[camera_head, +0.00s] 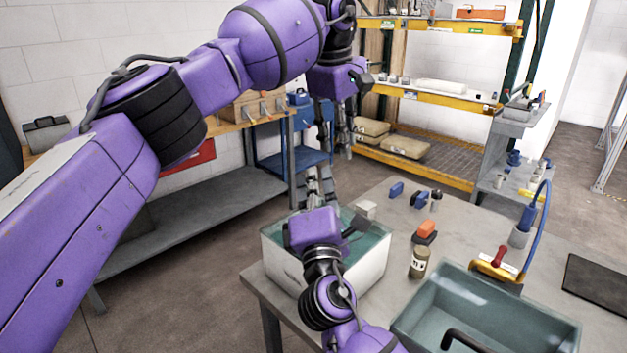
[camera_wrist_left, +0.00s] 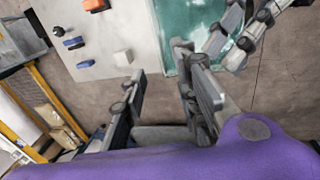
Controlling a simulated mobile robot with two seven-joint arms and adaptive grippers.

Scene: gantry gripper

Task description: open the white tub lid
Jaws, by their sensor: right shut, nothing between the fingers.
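The white tub (camera_head: 375,272) stands at the table's near left corner, partly hidden by my right wrist. Its top shows teal; it also appears in the left wrist view (camera_wrist_left: 177,40). I cannot tell whether the teal is a lid or the inside. My right gripper (camera_head: 319,183) is shut and empty at the tub's far side, with its wrist over the tub. My left gripper (camera_head: 337,138) hangs higher, beyond the tub, pointing down. In the left wrist view its fingers (camera_wrist_left: 160,85) are apart with nothing between them, and the right gripper (camera_wrist_left: 232,35) shows at upper right.
A small white block (camera_head: 366,209) lies right of the tub. A jar (camera_head: 419,262), an orange-and-black block (camera_head: 427,232) and blue pieces (camera_head: 396,190) stand nearby. A grey-green bin (camera_head: 480,320) fills the table's front. A yellow shelf rack (camera_head: 425,98) stands behind.

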